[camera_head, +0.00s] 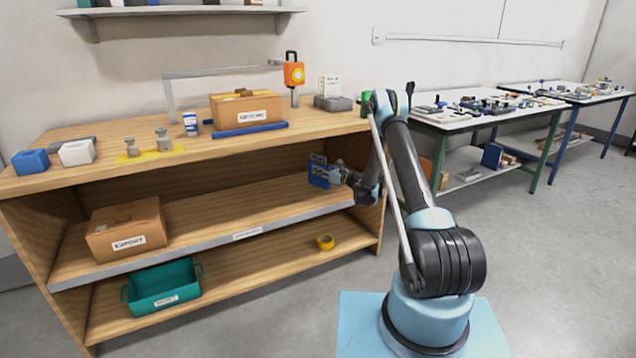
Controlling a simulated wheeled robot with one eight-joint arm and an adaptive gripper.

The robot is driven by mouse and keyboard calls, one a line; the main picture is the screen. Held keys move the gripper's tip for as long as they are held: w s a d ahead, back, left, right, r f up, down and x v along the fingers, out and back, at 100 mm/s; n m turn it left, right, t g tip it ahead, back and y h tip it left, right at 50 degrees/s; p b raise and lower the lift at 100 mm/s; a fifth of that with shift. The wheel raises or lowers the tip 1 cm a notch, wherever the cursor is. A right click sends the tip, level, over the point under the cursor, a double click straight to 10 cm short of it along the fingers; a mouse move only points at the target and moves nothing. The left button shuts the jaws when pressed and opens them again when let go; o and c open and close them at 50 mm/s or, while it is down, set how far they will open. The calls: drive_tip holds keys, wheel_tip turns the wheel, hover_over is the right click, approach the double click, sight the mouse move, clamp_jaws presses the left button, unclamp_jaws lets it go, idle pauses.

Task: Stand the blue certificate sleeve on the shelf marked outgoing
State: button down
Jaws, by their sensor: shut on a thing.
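The blue certificate sleeve (319,174) is a small flat blue piece at the right end of the wooden bench unit. My gripper (334,177) is shut on it and holds it roughly upright, in the space between the bench top and the middle shelf. I cannot tell whether the sleeve's lower edge touches the shelf. The middle shelf (215,222) has a grey front edge with a white label, too small to read. My gripper's fingers are partly hidden by the sleeve and the wrist.
A cardboard box (126,226) stands at the left of the middle shelf. Below are a green bin (162,287) and a yellow tape roll (325,242). The bench top (215,148) overhangs the shelf. The middle shelf's centre is clear.

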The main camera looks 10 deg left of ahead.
sight(320, 178)
drive_tip(key=shift+f, duration=2.3)
drive_tip(key=c, duration=1.3)
unclamp_jaws()
drive_tip(key=shift+f, duration=0.1)
drive_tip(key=shift+c, duration=0.2)
